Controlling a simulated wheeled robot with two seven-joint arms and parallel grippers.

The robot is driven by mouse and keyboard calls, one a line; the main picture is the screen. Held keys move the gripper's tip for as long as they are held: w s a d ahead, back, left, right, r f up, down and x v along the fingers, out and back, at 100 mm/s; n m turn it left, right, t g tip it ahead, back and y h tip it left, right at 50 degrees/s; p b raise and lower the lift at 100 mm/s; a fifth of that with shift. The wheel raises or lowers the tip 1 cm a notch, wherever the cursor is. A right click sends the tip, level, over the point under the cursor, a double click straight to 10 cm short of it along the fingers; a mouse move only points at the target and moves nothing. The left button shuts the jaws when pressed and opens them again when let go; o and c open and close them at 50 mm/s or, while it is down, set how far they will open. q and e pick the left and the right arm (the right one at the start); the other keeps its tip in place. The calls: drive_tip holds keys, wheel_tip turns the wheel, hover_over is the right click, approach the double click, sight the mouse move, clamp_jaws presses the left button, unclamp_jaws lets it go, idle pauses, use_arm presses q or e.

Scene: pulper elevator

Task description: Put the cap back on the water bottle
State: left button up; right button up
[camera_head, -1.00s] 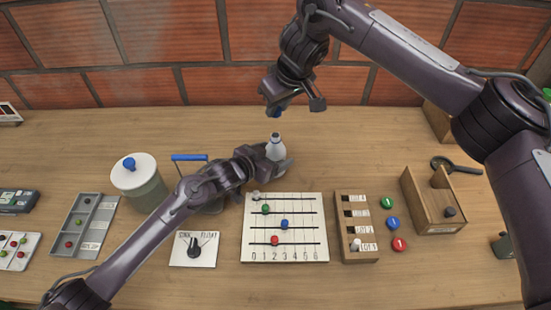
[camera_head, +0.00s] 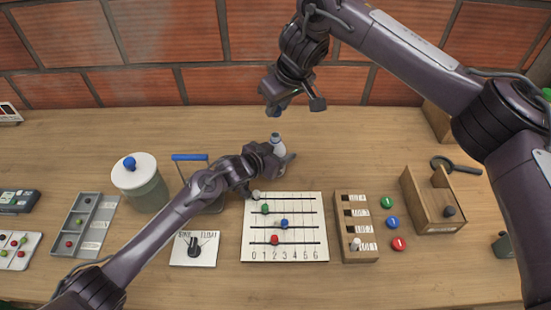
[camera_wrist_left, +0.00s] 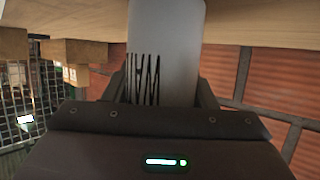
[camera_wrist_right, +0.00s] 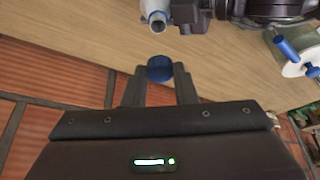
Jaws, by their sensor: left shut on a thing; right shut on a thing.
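The white water bottle (camera_head: 277,147) stands on the table toward the back, with its bare neck up. My left gripper (camera_head: 283,160) is shut around the bottle's body. In the left wrist view the bottle (camera_wrist_left: 165,50) sits between the fingers with dark lettering on its side. My right gripper (camera_head: 290,106) hangs above and behind the bottle. It is shut on the blue cap, and the cap (camera_wrist_right: 160,69) shows between its fingertips in the right wrist view. The open bottle mouth (camera_wrist_right: 157,25) shows there beyond the cap, apart from it.
A lidded jar (camera_head: 140,183) and a blue-handled thing (camera_head: 190,158) stand left of the bottle. A slider board (camera_head: 285,250) lies in front of it. A wooden slotted block (camera_head: 355,228), coloured discs and a wooden box (camera_head: 435,200) are to the right. A brick wall is behind.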

use_arm(q)
drive_tip(key=c, duration=0.3)
drive_tip(key=shift+c, duration=0.2)
use_arm(e)
hover_over(275, 135)
drive_tip(key=shift+s+d+f, duration=0.1)
drive_tip(key=shift+s+f, duration=0.05)
drive_tip(key=shift+f, duration=0.7)
drive_tip(key=shift+s+d+f, duration=0.1)
drive_tip(key=shift+d+f, duration=0.05)
drive_tip(key=shift+f, duration=0.65)
drive_tip(key=shift+s+d+f, duration=0.1)
drive_tip(key=shift+s+f, duration=0.05)
drive_tip(key=shift+f, duration=0.7)
drive_tip(key=shift+f, duration=0.1)
drive_tip(key=shift+f, duration=0.8)
drive_tip(key=shift+f, duration=0.55)
